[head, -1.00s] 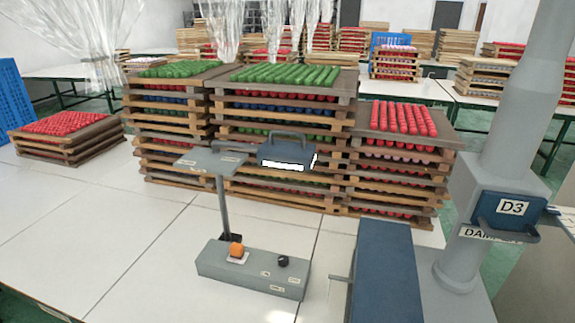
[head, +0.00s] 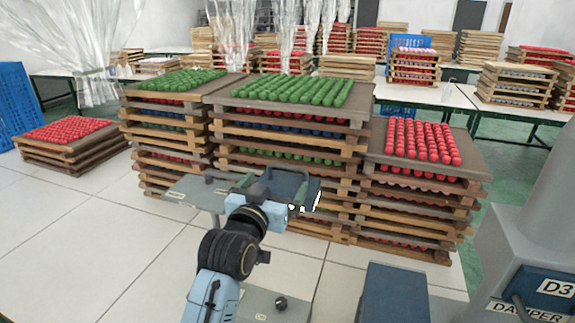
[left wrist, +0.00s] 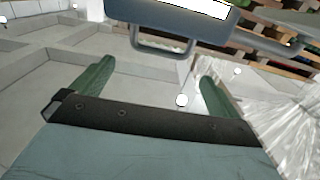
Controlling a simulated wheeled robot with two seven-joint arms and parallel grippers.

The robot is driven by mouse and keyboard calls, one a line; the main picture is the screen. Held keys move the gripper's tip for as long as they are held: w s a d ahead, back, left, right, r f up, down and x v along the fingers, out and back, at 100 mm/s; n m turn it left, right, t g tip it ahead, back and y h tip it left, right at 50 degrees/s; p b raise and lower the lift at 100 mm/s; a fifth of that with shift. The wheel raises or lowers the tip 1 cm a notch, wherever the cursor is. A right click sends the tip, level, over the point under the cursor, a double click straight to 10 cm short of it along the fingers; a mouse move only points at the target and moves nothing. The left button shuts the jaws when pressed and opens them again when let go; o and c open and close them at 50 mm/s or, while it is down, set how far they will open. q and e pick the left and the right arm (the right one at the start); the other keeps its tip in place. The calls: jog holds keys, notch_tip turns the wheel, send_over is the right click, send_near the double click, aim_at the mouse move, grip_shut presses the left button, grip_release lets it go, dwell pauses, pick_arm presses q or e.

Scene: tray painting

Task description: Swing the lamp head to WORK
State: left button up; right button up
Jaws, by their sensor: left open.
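The lamp head (head: 300,188) is a dark grey box with a loop handle on top and a bright underside, on a post above its grey base (head: 262,304). A flat grey plate (head: 190,191) with labels sits left of it. My left gripper (head: 290,207) is in front of the lamp head; my arm hides the post and part of the base. In the left wrist view, its green fingers (left wrist: 155,84) are spread and empty. The lamp's handle (left wrist: 162,50) lies just beyond the fingertips, with the lamp head (left wrist: 150,10) behind it. My right gripper is not in view.
Stacked wooden trays of green and red pieces (head: 290,112) stand close behind the lamp. A blue-topped block (head: 395,292) stands right of the base.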

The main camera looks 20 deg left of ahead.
aim_at(286, 169)
pick_arm(q)
jog(key=w, duration=0.8)
jog(key=shift+w+d+p, duration=0.15)
jog(key=shift+w+p, duration=0.15)
jog(key=shift+p, duration=0.05)
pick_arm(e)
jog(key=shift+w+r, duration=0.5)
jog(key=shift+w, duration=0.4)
